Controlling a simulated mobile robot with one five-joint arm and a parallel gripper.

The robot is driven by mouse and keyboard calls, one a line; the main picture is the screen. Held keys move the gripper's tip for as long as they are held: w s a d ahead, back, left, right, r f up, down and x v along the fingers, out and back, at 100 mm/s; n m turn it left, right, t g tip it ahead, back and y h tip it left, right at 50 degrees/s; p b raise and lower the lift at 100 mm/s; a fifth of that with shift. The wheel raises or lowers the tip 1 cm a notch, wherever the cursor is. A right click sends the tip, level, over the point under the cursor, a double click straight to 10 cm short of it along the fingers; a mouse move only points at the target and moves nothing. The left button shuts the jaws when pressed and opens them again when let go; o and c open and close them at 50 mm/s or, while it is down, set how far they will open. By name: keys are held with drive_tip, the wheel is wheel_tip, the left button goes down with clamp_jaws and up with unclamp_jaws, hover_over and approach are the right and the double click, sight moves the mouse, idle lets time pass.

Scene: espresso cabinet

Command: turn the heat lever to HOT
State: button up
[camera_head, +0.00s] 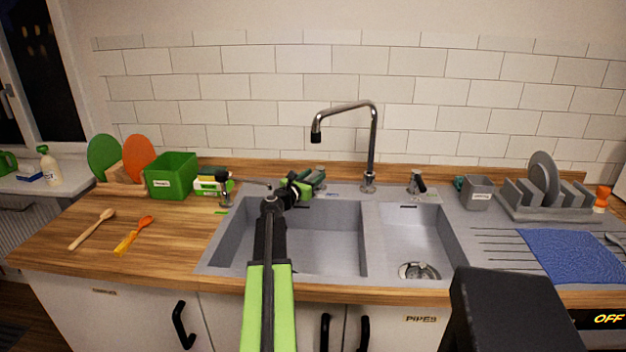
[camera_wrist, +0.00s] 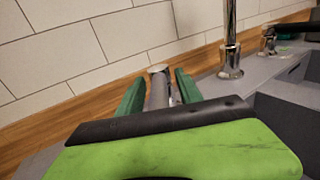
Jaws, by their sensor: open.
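My gripper (camera_head: 308,182) reaches over the back rim of the sink, left of the tap. In the wrist view its two green fingers (camera_wrist: 158,92) are open on either side of a grey metal post (camera_wrist: 160,88) with a pale top. I cannot tell whether they touch it, or whether it is the heat lever; the gripper covers this spot in the head view. A chrome fitting with a black handle (camera_head: 417,184) stands right of the tap, and another black-topped fitting (camera_head: 223,186) stands at the sink's left back corner. No HOT marking is readable.
The tall chrome tap (camera_head: 373,145) rises close to the right of my gripper. A green box (camera_head: 172,176) and sponges (camera_head: 212,181) stand at left. A grey cup (camera_head: 478,193) and dish rack (camera_head: 548,205) stand at right. Both basins look empty.

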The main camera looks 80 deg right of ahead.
drive_tip(key=v, duration=1.7)
drive_tip(key=shift+a, duration=0.2)
drive_tip(key=shift+w, duration=0.1)
